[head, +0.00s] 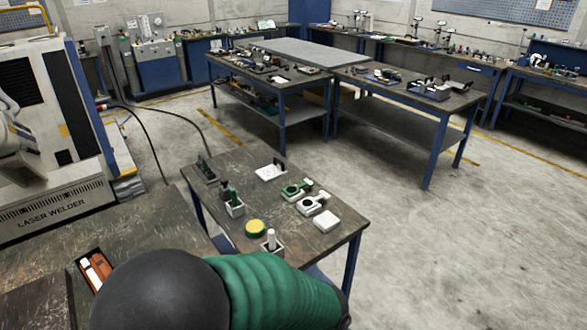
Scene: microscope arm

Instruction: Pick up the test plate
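Two pale, flat pieces lie on the small worktable (190,179). One is a white plate (270,173) with small dark marks near the back edge. The other is a plain white square block (326,220) near the right front. I cannot tell for sure which one is the test plate. A green arm-shaped part (296,189) and a white arm-shaped part (313,204), each with a ring, lie between them. Neither of my grippers is in view.
A white holder with a green item (234,205), a yellow round tin (255,228) and a white cylinder (271,239) stand on the table's left and front. An orange-and-white item lies in a dark tray (82,263). A laser welder (60,130) stands left. Floor right is clear.

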